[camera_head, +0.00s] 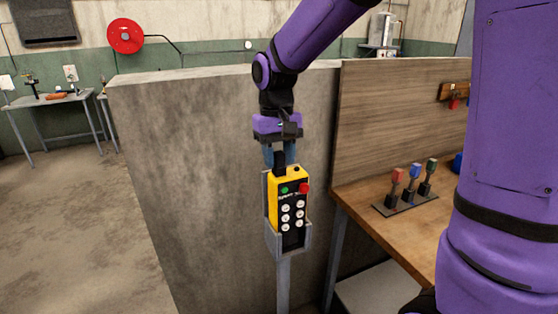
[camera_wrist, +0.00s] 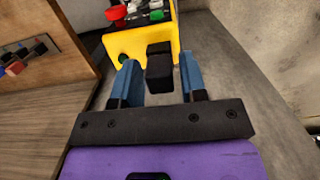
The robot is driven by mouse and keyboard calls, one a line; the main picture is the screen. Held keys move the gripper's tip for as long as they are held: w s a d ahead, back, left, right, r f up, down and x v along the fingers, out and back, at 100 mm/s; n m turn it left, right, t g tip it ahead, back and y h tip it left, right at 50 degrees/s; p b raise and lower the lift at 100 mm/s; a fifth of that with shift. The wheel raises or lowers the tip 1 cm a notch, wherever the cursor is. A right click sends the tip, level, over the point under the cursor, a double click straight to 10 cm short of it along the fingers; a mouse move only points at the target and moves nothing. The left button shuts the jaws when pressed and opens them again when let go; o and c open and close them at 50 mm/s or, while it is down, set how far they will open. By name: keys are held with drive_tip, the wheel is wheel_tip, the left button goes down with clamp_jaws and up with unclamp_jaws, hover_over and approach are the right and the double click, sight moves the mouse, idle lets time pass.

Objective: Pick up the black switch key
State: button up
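The black switch key (camera_wrist: 159,67) stands on the top end of a yellow control box (camera_head: 274,204). In the head view the key (camera_head: 279,165) shows as a small dark block just under my gripper. My gripper (camera_wrist: 158,74) has two blue fingers, one on each side of the key. In the wrist view a narrow gap shows between the key and each finger, so the gripper is open around it and does not appear to touch it. In the head view my gripper (camera_head: 280,157) points down over the box. The fingers partly hide the key's surroundings there.
The yellow box, with several buttons, sits in a grey holder (camera_head: 305,240) on a post. A concrete wall (camera_head: 180,150) stands close behind. To the right, a wooden workbench (camera_head: 370,212) carries a plate with red, blue and green-topped levers (camera_head: 413,186). Open floor lies left.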

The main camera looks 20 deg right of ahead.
drive_tip(key=c, duration=0.6)
drive_tip(key=shift+r, duration=0.15)
